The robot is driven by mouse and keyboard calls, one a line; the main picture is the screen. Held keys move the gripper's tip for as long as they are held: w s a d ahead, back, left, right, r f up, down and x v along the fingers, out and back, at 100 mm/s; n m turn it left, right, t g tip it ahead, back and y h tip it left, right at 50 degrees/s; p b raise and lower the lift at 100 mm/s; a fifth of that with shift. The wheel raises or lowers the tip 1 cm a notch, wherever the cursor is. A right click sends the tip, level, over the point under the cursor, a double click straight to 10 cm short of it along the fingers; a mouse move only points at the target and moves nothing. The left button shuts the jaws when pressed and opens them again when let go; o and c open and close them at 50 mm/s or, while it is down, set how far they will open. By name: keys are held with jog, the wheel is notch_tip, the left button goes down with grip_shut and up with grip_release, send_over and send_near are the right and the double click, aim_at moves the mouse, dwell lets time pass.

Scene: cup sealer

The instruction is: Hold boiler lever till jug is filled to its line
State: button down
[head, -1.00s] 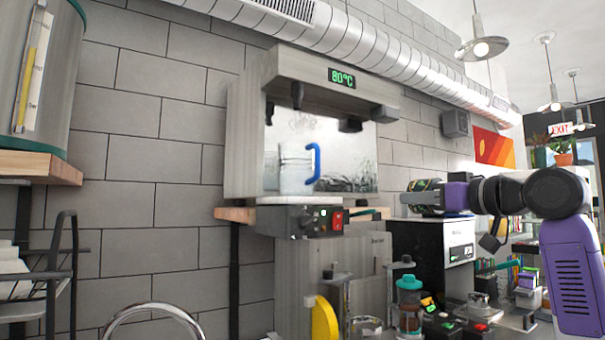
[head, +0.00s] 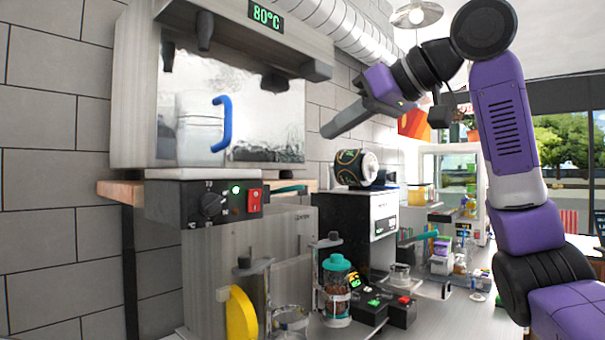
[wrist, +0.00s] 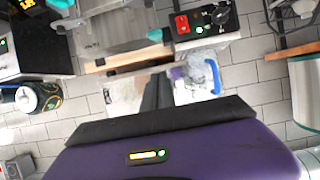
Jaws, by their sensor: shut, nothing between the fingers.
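The steel boiler (head: 320,62) has a green 80°C display, with dark fittings (head: 204,32) hanging under its top; I cannot tell which one is the lever. A clear jug (head: 198,130) with a blue handle (head: 222,124) stands upright in the boiler's bay. Its fill line and water level cannot be made out. The jug also shows in the wrist view (wrist: 197,82). My gripper (head: 328,131) is shut and empty, in the air to the right of the boiler, apart from the jug and fittings. Its dark fingers (wrist: 157,90) point toward the bay in the wrist view.
A control box (head: 175,202) with a knob and red switch sits below the bay. A dark can (head: 354,168) lies on a black machine (head: 340,222) to the right. Lower down stand a yellow-handled device (head: 240,315) and a teal-lidded jar (head: 336,288).

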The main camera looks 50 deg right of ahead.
jog(key=shift+w, duration=0.1)
jog(key=p, duration=0.2)
send_over(283, 191)
jog(key=s+d, duration=0.2)
notch_tip(283, 191, down, 4)
jog(key=shift+w+f, duration=0.1)
jog(key=shift+w, duration=0.05)
jog(key=f, duration=0.1)
jog(key=s+f, duration=0.1)
jog(key=f, duration=0.1)
jog(key=shift+f, duration=0.4)
jog(key=shift+f, duration=0.15)
